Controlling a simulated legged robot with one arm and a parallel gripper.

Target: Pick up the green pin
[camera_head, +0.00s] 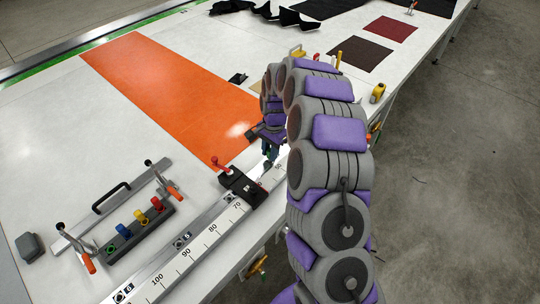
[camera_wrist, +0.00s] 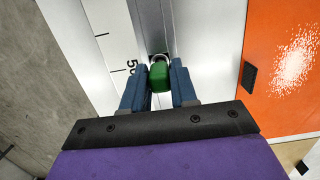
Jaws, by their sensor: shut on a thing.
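The green pin (camera_wrist: 159,76) sits between the two blue fingers of my gripper (camera_wrist: 160,86) in the wrist view. My gripper is shut on its green head. A metal ring or hole edge shows just beyond the head, at the metal rail (camera_wrist: 152,25). I cannot tell whether the pin's shaft is in the rail or clear of it. In the head view my gripper (camera_head: 268,152) is low over the rail, partly hidden by my arm.
An orange sheet (camera_head: 165,90) lies on the white table beside the rail. A black clamp block with a red handle (camera_head: 240,187) sits on the rail. A rack with several coloured pins (camera_head: 139,232) and toggle clamps stand at left. A yellow tape measure (camera_head: 377,92) is near the right edge.

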